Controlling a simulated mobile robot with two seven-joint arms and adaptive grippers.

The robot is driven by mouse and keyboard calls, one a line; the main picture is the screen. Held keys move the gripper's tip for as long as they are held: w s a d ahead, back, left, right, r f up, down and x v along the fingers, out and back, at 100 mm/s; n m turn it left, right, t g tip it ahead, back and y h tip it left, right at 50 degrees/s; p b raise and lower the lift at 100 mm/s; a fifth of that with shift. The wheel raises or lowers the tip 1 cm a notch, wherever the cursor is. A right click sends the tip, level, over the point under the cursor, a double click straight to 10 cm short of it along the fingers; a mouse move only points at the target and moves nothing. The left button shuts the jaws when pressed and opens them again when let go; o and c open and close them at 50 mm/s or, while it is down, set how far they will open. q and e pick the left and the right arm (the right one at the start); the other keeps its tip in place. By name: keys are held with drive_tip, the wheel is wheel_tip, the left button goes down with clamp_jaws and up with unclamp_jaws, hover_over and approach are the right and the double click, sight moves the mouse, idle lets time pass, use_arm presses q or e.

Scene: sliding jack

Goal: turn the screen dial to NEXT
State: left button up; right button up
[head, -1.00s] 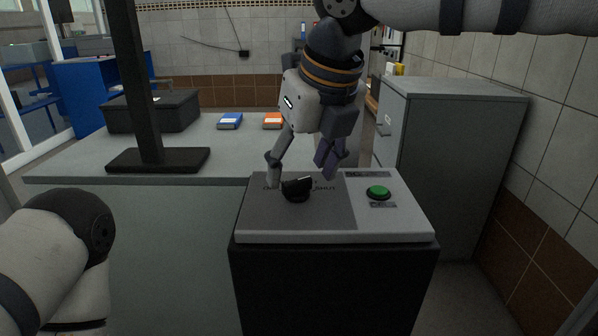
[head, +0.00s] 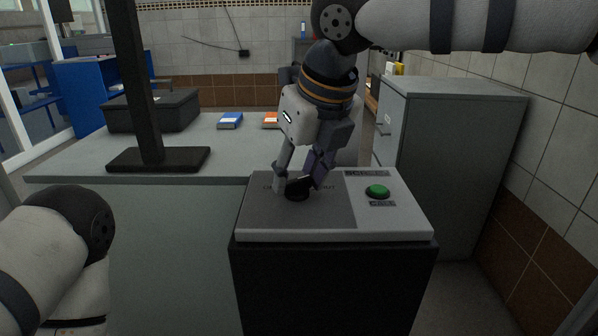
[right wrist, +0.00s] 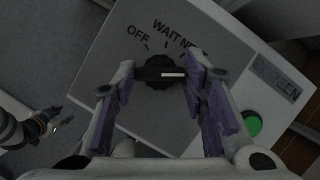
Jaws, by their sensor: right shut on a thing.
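The black screen dial (head: 297,190) sits on the dark grey plate of the control box, with its labels partly hidden by my fingers. In the right wrist view the dial (right wrist: 160,73) has a white pointer line directed right. The labels OFF and WAIT read clearly; the one beginning "NE" (right wrist: 187,43) is partly covered by a finger. My right gripper (head: 297,186) is shut on the dial, one finger at each side; it also shows in the right wrist view (right wrist: 158,78).
A green button (head: 377,191) stands right of the dial on the control box (head: 400,222), under a SCREEN label. A grey desk (head: 80,165) behind holds a black stand (head: 160,158), a dark box (head: 150,110) and a blue box (head: 230,120). A grey cabinet (head: 455,150) stands at right.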

drive_tip(key=n+g+y, duration=0.1)
drive_tip(key=n, duration=0.3)
drive_tip(key=shift+w+d+f, duration=0.1)
drive_tip(key=shift+n+g+y+b, duration=0.4)
drive_tip(key=shift+n+g, duration=0.3)
drive_tip(key=shift+n, duration=0.9)
drive_tip(key=o, duration=1.2)
drive_tip(key=shift+c, duration=0.2)
drive_tip(key=v, duration=1.2)
